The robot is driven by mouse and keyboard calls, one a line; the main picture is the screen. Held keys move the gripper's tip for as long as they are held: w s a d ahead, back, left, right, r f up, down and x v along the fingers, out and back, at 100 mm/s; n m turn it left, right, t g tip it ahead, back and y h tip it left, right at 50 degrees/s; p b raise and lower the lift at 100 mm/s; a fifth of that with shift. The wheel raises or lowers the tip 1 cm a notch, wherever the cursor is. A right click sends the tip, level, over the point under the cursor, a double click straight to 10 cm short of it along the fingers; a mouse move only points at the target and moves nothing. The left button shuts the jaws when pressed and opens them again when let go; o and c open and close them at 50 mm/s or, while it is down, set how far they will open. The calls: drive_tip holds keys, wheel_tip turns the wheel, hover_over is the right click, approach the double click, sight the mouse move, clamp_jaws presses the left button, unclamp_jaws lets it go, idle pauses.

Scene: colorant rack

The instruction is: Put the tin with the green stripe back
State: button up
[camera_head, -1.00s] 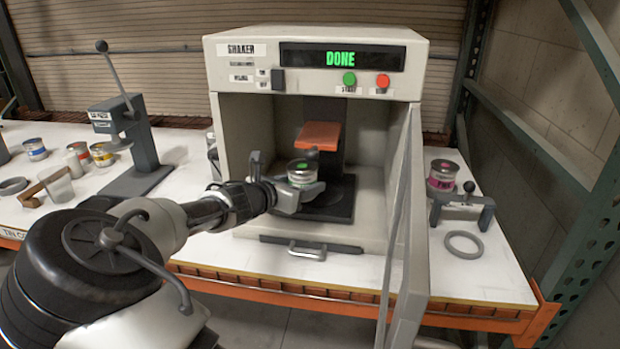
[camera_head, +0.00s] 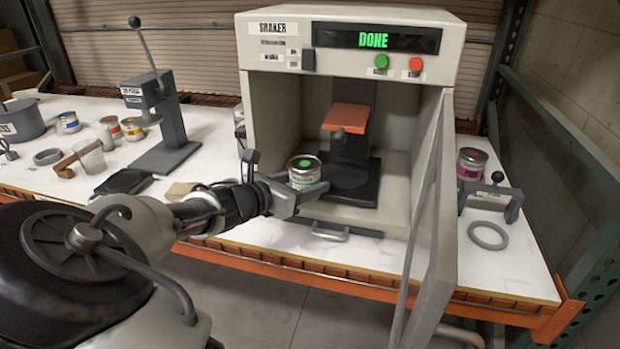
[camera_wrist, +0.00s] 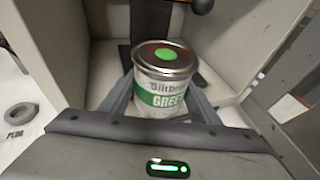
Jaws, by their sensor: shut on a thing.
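The tin with the green stripe (camera_head: 303,170) is upright in my gripper (camera_head: 298,193), just in front of the open shaker (camera_head: 350,30). A green dot marks its lid. In the wrist view the tin (camera_wrist: 162,92) shows a white label with a green band, and the fingers of my gripper (camera_wrist: 160,105) close on it from both sides. The shaker's display reads DONE, its door (camera_head: 432,220) stands open to the right, and its dark inner plate (camera_head: 352,185) is empty.
A blue-marked tin (camera_head: 68,123) and a yellow-marked tin (camera_head: 132,129) stand at the left, near a grey lever press (camera_head: 165,115). A magenta-striped tin (camera_head: 471,164) and a grey ring (camera_head: 488,236) are right of the shaker. White table shows left of the shaker.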

drive_tip(key=shift+s+p, duration=0.3)
drive_tip(key=shift+s, duration=0.05)
drive_tip(key=shift+m+g+h, duration=0.4)
drive_tip(key=shift+g, duration=0.1)
drive_tip(key=s+d+f+p, duration=0.1)
drive_tip(key=s+d+p, duration=0.1)
drive_tip(key=p, duration=0.1)
drive_tip(key=s+d+f+p, duration=0.1)
drive_tip(key=p, duration=0.1)
drive_tip(key=shift+s+d+f, duration=0.3)
drive_tip(key=shift+s+d, duration=0.05)
drive_tip(key=shift+d, duration=0.05)
drive_tip(key=shift+m+g+h, duration=0.6)
drive_tip(key=shift+m+h, duration=0.1)
drive_tip(key=s+d+p, duration=0.1)
drive_tip(key=s+d, duration=0.1)
drive_tip(key=s+d+f+p, duration=0.1)
drive_tip(key=s+d+p, duration=0.1)
drive_tip(key=d, duration=0.1)
drive_tip(key=s+d+f+p, duration=0.1)
drive_tip(key=s+d, duration=0.1)
drive_tip(key=shift+d+f+p, duration=0.15)
drive_tip(key=shift+d+p, duration=0.2)
drive_tip(key=shift+d, duration=0.05)
drive_tip(key=shift+f, duration=0.1)
drive_tip(key=shift+a, duration=0.1)
